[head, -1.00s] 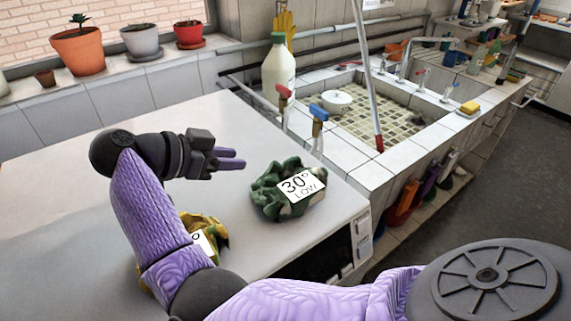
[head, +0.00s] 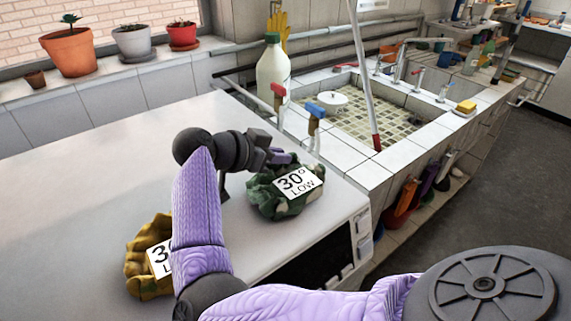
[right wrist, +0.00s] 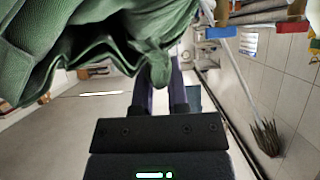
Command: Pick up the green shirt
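The green shirt (head: 270,203) is a crumpled bundle with a white "30° LOW" label, lying on the white machine top (head: 120,140) near its right edge. My right gripper (head: 285,160) is at the shirt's far left side, its purple fingers partly behind the cloth. In the right wrist view the green shirt (right wrist: 100,45) fills the upper left, close to the fingers (right wrist: 160,95). My left gripper is not in view.
A yellow bundle (head: 140,265) with a similar label lies left of my right arm. Red and blue taps (head: 316,112) and a white bottle (head: 273,70) stand behind the shirt. The tiled sink (head: 400,115) is at the right. The machine top's left part is clear.

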